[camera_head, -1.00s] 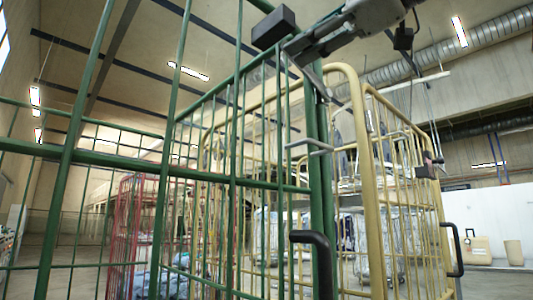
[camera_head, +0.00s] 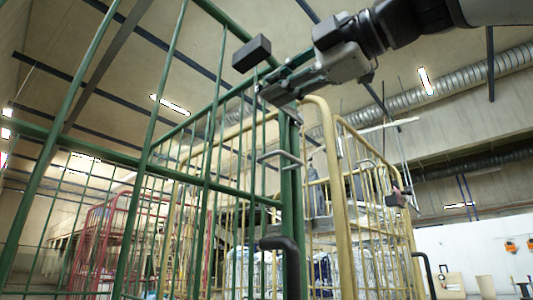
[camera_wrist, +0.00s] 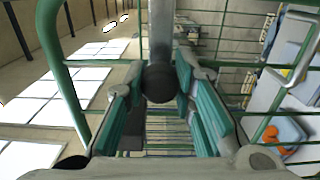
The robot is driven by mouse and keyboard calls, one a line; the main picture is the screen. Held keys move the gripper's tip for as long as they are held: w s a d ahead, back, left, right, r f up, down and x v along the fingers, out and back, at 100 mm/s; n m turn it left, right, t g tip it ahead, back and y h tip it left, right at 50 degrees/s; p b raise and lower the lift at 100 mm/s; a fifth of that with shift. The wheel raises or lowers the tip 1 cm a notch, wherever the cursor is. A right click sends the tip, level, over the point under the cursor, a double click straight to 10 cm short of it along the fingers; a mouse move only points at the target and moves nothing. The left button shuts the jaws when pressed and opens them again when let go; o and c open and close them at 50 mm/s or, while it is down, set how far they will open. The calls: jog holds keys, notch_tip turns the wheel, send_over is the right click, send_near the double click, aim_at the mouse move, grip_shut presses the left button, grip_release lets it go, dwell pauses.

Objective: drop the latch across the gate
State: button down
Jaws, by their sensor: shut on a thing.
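The green barred gate (camera_head: 200,180) stands in front, its upright edge post (camera_head: 290,205) near the picture's middle. My gripper (camera_head: 274,84) reaches in from the upper right to the top of that post. In the wrist view my gripper (camera_wrist: 160,92) has its green-padded fingers on both sides of a dark round knob (camera_wrist: 160,83) on a grey bar (camera_wrist: 162,35). This looks like the latch, and the jaws are shut on it. In the head view my fingers mostly hide it. Grey hooked brackets (camera_head: 280,158) sit lower on the post.
A black block (camera_head: 251,53) sits on the gate's top, close left of my gripper. A black handle (camera_head: 281,262) is low on the post. A yellow barred cage (camera_head: 340,190) stands behind and right, a red one (camera_head: 98,245) back left. Space above right is open.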

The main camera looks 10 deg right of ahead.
jog(key=shift+a+f, duration=0.1)
jog(key=shift+f, duration=0.05)
jog(key=c, duration=1.3)
grip_release()
jog(key=v, duration=1.2)
